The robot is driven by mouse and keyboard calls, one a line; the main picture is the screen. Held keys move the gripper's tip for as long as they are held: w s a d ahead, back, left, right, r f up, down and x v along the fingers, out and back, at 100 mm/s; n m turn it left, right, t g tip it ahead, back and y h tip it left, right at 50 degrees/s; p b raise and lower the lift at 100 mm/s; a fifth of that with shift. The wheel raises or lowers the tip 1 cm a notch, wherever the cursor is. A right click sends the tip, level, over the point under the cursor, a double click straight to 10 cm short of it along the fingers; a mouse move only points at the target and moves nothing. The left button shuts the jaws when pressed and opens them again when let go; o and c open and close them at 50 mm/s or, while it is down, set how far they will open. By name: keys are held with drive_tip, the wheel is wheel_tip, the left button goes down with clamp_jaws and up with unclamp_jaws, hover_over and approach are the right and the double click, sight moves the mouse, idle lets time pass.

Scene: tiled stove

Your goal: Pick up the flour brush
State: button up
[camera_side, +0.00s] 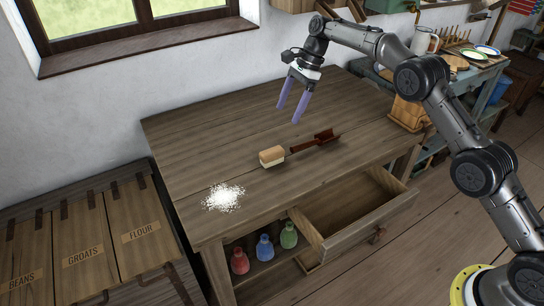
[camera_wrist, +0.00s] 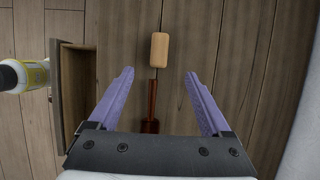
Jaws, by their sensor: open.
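The flour brush (camera_side: 272,156) lies on the wooden table, a light wood block with pale bristles under it. In the wrist view the brush (camera_wrist: 160,48) shows as a tan block from above, just beyond my fingertips. A dark red-brown piece (camera_side: 318,138) with a thin handle and a wider end lines up with the brush; I cannot tell whether they are joined. It also shows in the wrist view (camera_wrist: 151,100), between my fingers. My gripper (camera_side: 289,114) has two purple fingers, is open and empty, and hangs above the table, clear of the brush.
A white flour pile (camera_side: 223,197) lies on the table (camera_side: 195,130) left of the brush. A wooden block (camera_side: 408,113) stands at the right end. The back of the tabletop is clear.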

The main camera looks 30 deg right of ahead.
approach(273, 151)
drive_tip(key=x, duration=0.5)
drive_tip(key=shift+d+f, duration=0.1)
drive_tip(key=shift+f, duration=0.05)
drive_tip(key=shift+x, duration=2.75)
drive_tip(key=shift+w, duration=0.1)
clamp_jaws()
